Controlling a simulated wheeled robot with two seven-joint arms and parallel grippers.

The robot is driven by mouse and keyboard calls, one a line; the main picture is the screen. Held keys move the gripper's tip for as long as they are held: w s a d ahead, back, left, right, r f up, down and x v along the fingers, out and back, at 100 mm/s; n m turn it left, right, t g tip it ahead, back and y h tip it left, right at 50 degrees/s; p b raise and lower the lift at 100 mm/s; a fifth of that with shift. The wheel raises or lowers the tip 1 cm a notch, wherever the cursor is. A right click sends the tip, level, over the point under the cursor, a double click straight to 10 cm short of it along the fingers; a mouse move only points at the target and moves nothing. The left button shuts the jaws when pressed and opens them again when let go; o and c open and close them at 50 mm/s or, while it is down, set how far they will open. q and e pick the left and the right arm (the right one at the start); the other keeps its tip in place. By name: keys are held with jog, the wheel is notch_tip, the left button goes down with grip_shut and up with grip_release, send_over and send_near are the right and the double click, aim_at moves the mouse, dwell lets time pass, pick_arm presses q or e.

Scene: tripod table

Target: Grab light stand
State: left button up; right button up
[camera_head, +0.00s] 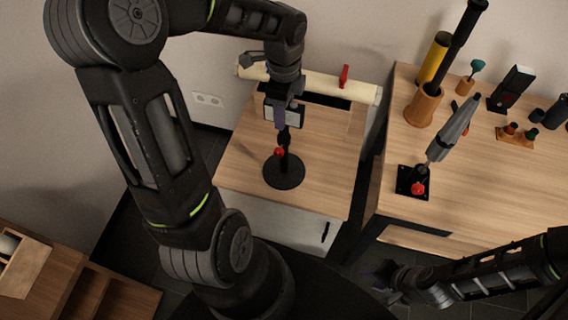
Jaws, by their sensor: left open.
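A black stand with a round base (284,174) and a red knob stands upright on the small wooden-topped cabinet. It looks like the light stand. My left gripper (282,116) is open at the top of its post, seen from above. The gripper hides the stand's upper end, and I cannot tell whether the fingers touch it. My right gripper (384,272) is low at the lower right, in front of the right-hand table and away from the stand. It is dark and small, and its jaws are unclear.
The right-hand wooden table (390,225) holds a grey folded umbrella-like piece (455,130) on a square black base, a wooden cup (425,106), a yellow cylinder (434,58) and small tools. A cream roll (310,84) lies behind the stand. A dark gap separates cabinet and table.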

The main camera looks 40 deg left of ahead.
pick_arm(q)
jog(key=shift+f, duration=0.35)
dwell(0.3)
grip_shut()
dwell(0.4)
jog(key=shift+r, duration=0.1)
dwell(0.8)
